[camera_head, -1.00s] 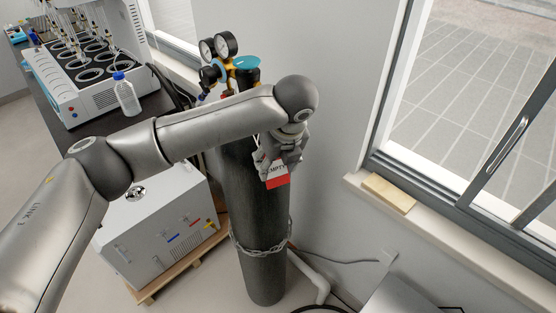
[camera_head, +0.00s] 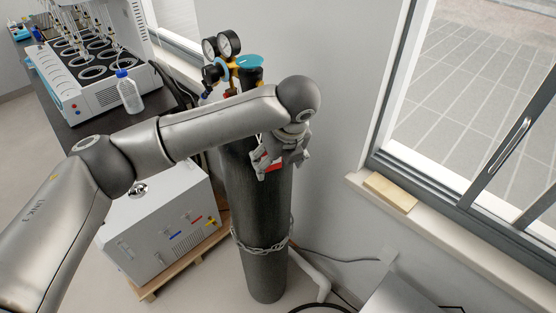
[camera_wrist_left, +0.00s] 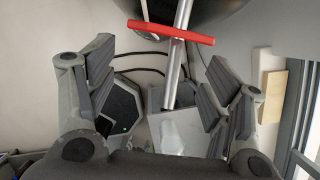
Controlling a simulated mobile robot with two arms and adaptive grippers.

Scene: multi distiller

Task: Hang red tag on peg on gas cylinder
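The red tag (camera_head: 273,166) shows as a small red and white patch against the front of the dark gas cylinder (camera_head: 268,205), partly covered by my left gripper. In the left wrist view the tag (camera_wrist_left: 170,32) is a thin red bar, seen nearly edge-on close to the dark cylinder. My left gripper (camera_head: 280,160) is at the upper front of the cylinder. Its fingers (camera_wrist_left: 160,75) are spread wide with nothing between them, and the tag lies apart from both pads. My right gripper is out of view.
A regulator with two gauges (camera_head: 222,46) tops the cylinder, and a chain (camera_head: 262,249) loops around it. A white box unit (camera_head: 160,235) stands left on a wooden pallet. A bench with a distiller (camera_head: 85,75) and bottle (camera_head: 128,93) is behind. A window sill (camera_head: 440,220) is right.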

